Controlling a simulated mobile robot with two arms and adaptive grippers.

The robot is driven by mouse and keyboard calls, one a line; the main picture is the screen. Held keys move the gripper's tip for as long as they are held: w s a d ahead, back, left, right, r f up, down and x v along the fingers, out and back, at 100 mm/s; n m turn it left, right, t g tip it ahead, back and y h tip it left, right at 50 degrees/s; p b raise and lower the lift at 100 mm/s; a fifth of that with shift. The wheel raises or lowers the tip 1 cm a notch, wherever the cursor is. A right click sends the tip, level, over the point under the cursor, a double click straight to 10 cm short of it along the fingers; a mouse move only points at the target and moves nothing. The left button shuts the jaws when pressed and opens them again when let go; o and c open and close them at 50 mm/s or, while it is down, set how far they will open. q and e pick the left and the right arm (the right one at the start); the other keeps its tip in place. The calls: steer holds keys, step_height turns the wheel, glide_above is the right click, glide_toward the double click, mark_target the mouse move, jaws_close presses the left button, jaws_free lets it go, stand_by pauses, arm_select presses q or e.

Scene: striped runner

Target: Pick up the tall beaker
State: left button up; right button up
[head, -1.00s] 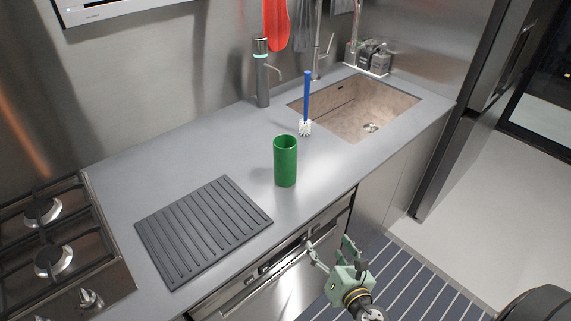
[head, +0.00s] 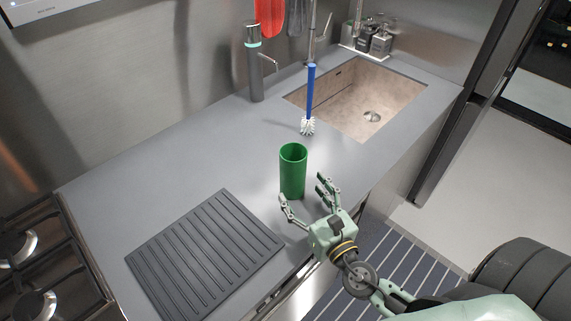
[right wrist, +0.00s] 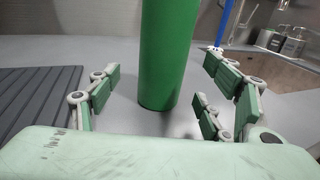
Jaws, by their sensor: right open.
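The tall beaker is a green open-topped cylinder (head: 293,172) standing upright on the grey counter, left of the sink. It also shows in the right wrist view (right wrist: 168,55), upright in the gap between my fingers. My right gripper (head: 305,203) is open and empty at the counter's front edge, just in front of the beaker. In the right wrist view its fingers (right wrist: 165,95) are spread to the left and right of the beaker, with no grip on it. My left gripper is not in view.
A black ridged mat (head: 205,255) lies left of the beaker. A blue-handled brush (head: 310,95) stands behind it near the sink (head: 355,95). A tall dispenser (head: 255,65) stands at the back. A stove (head: 45,270) is at far left. The counter (head: 190,150) is clear behind the mat.

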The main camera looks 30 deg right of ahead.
mark_target(299, 182)
steer(key=w, duration=0.1)
steer(key=w+p, duration=0.1)
steer(key=w, duration=0.1)
steer(key=w+p, duration=0.1)
steer(key=shift+w+d+r, duration=0.15)
steer(key=shift+r, duration=0.2)
steer(key=shift+w+f+p, duration=0.15)
steer(key=shift+w, duration=0.4)
steer(key=shift+w+f+p, duration=0.15)
steer(key=shift+w, duration=0.5)
steer(key=c, duration=0.9)
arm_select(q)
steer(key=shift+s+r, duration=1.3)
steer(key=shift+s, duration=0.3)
arm_select(e)
steer(key=c, duration=0.5)
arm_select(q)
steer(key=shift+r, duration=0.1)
arm_select(e)
steer(key=shift+r, duration=0.2)
